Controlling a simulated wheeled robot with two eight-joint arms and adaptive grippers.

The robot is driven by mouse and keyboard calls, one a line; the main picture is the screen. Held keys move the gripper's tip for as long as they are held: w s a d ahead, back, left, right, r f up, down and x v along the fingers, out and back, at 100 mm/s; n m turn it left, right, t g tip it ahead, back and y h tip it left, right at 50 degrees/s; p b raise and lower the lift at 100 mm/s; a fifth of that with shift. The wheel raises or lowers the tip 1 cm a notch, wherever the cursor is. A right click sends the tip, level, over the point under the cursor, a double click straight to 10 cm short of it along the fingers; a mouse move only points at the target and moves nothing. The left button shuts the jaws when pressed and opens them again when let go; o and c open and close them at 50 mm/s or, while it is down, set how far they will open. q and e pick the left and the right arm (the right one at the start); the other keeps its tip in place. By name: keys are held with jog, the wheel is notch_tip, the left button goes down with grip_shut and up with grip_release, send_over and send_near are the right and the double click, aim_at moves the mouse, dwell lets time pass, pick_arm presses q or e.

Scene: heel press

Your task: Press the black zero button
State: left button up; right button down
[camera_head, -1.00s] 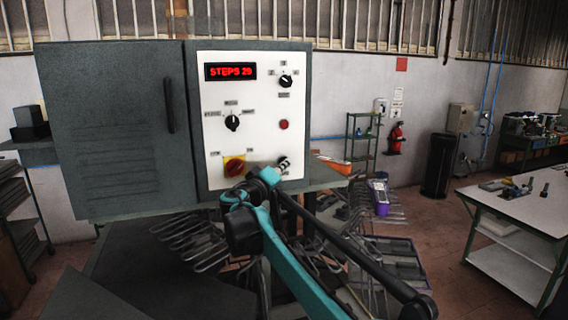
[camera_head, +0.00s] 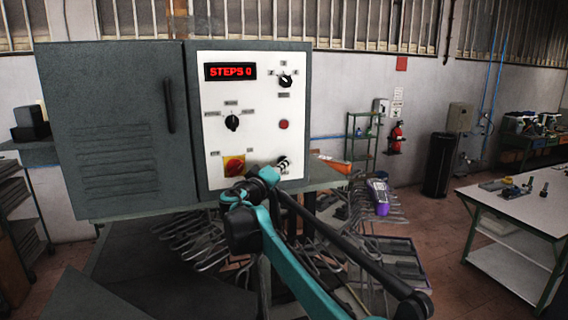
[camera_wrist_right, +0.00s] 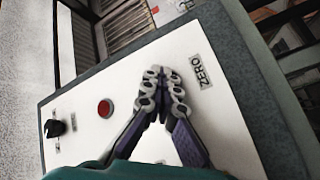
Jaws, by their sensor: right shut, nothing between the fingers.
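The white control panel (camera_head: 258,120) is on the front of a grey cabinet, and its red display (camera_head: 231,72) reads "STEPS 0". The shut, empty fingers of my right gripper (camera_head: 282,164) are at the panel's lower right. In the right wrist view, my right gripper (camera_wrist_right: 165,76) has its fingertips together just beside the ZERO label (camera_wrist_right: 201,71). The black zero button itself is hidden behind the fingertips, so contact cannot be seen directly. My left gripper is not in view.
A yellow and red rotary switch (camera_head: 234,167) is left of my right gripper. A red button (camera_head: 283,124) and black knobs (camera_head: 232,123) are above. Metal hooks (camera_head: 195,238) hang below the cabinet. A worktable (camera_head: 520,205) stands at right.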

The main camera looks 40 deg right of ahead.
jog(key=shift+s+a, duration=0.25)
jog(key=shift+s, duration=0.45)
jog(key=shift+s+f, duration=0.1)
jog(key=shift+s+a, duration=0.25)
jog(key=shift+s, duration=0.5)
jog(key=shift+s+a, duration=0.25)
jog(key=shift+s, duration=0.5)
jog(key=shift+s+a, duration=0.25)
jog(key=shift+s, duration=0.5)
